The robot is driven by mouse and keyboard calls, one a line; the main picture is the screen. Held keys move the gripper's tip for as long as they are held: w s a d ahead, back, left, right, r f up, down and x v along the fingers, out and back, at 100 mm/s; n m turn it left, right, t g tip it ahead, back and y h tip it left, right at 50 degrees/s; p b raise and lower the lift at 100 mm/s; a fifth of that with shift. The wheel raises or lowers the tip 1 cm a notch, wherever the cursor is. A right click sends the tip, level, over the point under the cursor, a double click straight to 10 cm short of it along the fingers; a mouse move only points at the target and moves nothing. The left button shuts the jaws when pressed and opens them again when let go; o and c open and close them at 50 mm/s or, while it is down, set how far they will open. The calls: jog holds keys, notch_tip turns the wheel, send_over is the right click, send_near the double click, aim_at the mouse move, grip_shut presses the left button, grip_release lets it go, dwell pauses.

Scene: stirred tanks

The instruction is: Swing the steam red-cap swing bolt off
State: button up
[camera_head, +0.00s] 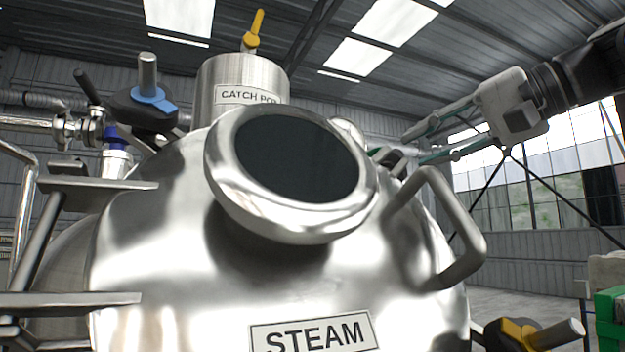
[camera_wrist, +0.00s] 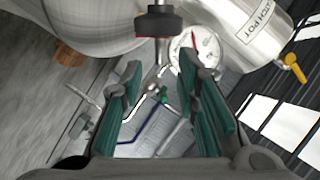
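The polished steel tank (camera_head: 160,240) carries a STEAM label (camera_head: 313,333). In the wrist view, a swing bolt with a black body showing thin red edges (camera_wrist: 157,22) and a metal shank stands beyond my fingertips, roughly in line with the gap between them. My gripper (camera_wrist: 158,68) is open and empty, with teal finger pads on both sides. In the head view, my gripper (camera_head: 414,150) reaches in from the right behind the tank's handle. The red-edged bolt is mostly hidden there behind the tank's round lid. A blue-collared bolt (camera_head: 147,98) and a yellow-collared one (camera_head: 528,334) also show.
A steel lid with dark glass (camera_head: 300,160) and a bent handle (camera_head: 462,240) rise from the tank. The CATCH POT cylinder (camera_head: 240,75) with a yellow lever (camera_head: 253,32) stands behind. A round gauge (camera_wrist: 207,45) is close to my right finger in the wrist view.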

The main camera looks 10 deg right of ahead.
jog(key=shift+x, duration=2.55)
grip_shut()
